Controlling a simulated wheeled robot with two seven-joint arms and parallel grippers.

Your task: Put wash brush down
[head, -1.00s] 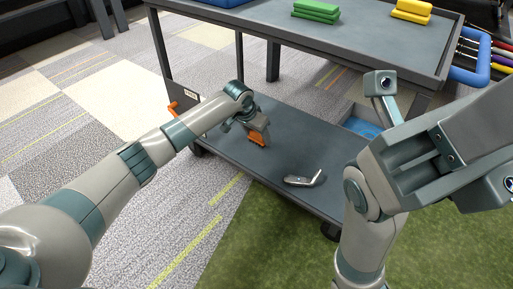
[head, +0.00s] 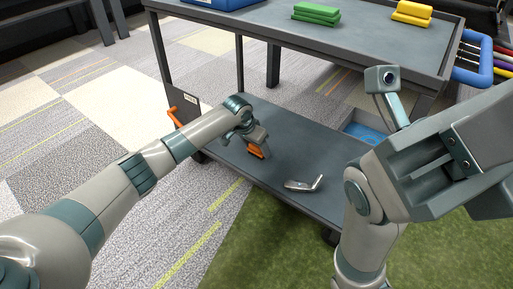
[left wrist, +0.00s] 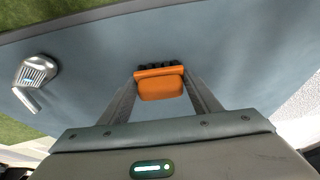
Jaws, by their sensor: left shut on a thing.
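The wash brush (head: 256,150) is orange; its dark bristles show in the left wrist view, where its orange body (left wrist: 160,86) sits between my fingers. My left gripper (head: 260,146) is shut on it, low over the lower shelf (head: 290,135) of the grey cart, near the shelf's front left part. I cannot tell whether the brush touches the shelf. My right arm stands at the right of the head view, but its gripper fingers do not show.
A silver club head (head: 303,185) lies on the shelf right of the brush, also in the left wrist view (left wrist: 36,72). A blue-lined bin (head: 365,130) is at the shelf's right. The top deck (head: 330,38) holds green blocks (head: 316,13) and yellow blocks (head: 412,12).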

